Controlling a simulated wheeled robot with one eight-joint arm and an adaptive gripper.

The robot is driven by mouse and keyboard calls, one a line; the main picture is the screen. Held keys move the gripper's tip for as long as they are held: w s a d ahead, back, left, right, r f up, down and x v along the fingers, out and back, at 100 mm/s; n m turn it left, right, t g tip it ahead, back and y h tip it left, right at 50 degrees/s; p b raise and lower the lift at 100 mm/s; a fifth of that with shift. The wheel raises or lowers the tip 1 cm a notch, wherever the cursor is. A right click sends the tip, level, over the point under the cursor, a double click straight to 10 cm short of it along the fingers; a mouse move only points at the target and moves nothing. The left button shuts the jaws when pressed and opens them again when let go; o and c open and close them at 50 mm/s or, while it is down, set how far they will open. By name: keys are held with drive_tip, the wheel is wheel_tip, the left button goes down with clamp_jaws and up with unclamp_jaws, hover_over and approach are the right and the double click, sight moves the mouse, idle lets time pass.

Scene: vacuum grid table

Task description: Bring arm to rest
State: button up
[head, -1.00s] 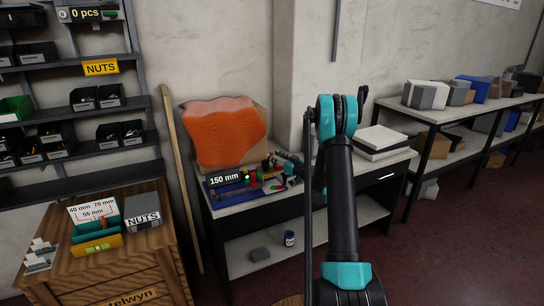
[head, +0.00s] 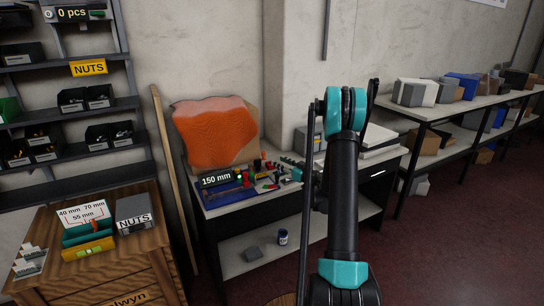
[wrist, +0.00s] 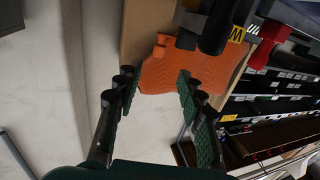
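My arm (head: 345,180), black with teal joints, stands raised in front of the work table (head: 240,205) in the head view, its teal elbow level with the table's back. In the wrist view my gripper (wrist: 157,82) is open, its two green-padded fingers well apart with nothing between them. An orange wavy sheet (wrist: 170,68) on a brown board shows beyond the fingertips. In the head view I cannot make out the gripper clearly; the arm hides part of the table.
The work table carries the orange sheet (head: 212,132), a 150 mm sign (head: 216,179) and several small coloured parts. A wooden cabinet (head: 95,270) and bin shelves (head: 75,125) stand left. A long shelf with boxes (head: 440,115) stands right. Red floor (head: 450,240) is free at front right.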

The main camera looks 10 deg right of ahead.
drive_tip(key=s+a+r+m+g+h, duration=0.15)
drive_tip(key=s+a+g, duration=0.3)
drive_tip(key=s, duration=0.55)
drive_tip(key=s+a+r+m+g+h, duration=0.1)
drive_tip(key=s+a+g+h, duration=0.15)
drive_tip(key=s+a, duration=0.5)
drive_tip(key=s+d+f+m+g+h, duration=0.1)
drive_tip(key=s+d+h, duration=0.1)
drive_tip(key=s, duration=0.7)
drive_tip(key=s+d+f+m+g+h, duration=0.1)
drive_tip(key=s+d, duration=0.3)
drive_tip(key=s, duration=0.5)
drive_tip(key=s+d+f+m+g+h, duration=0.1)
drive_tip(key=s+d+f+m+h, duration=0.1)
drive_tip(key=s, duration=0.8)
drive_tip(key=shift+d+f+g+h, duration=0.4)
drive_tip(key=shift+d+f+h, duration=0.05)
drive_tip(key=shift+f+h, duration=0.1)
